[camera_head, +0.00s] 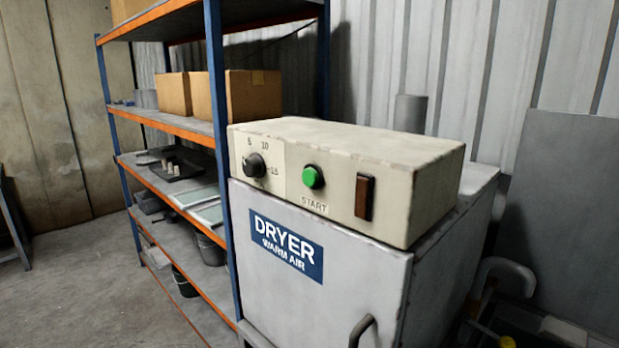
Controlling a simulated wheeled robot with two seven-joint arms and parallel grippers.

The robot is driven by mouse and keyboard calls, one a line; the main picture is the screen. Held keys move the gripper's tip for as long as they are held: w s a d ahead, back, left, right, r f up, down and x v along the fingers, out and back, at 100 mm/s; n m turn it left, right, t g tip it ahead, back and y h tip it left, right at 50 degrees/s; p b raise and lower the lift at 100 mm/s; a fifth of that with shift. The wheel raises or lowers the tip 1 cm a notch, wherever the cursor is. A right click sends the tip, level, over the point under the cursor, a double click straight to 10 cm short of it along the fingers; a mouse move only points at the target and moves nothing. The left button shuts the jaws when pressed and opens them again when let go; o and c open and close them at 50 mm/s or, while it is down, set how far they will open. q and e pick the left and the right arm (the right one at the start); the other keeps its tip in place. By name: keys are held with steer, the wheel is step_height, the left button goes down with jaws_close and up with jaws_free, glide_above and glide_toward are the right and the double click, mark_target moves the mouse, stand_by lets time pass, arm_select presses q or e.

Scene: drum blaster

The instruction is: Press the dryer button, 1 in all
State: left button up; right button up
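The dryer (300,311) is a pale metal cabinet with a blue label reading "DRYER WARM AIR". A beige control box (372,148) sits on top of it. On the box's front face is a round green button (312,177) with the word "START" below it. Left of the button is a black timer dial (255,165), and right of it is a dark reddish-brown rocker switch (364,197). Nothing covers the button. Neither of my grippers shows in the head view.
A blue and orange shelf rack (213,75) stands left of the dryer with cardboard boxes (251,96), trays and buckets. A dark handle (362,330) sticks out from the dryer's front. A grey panel (560,215) leans at the right. Floor at the lower left is clear.

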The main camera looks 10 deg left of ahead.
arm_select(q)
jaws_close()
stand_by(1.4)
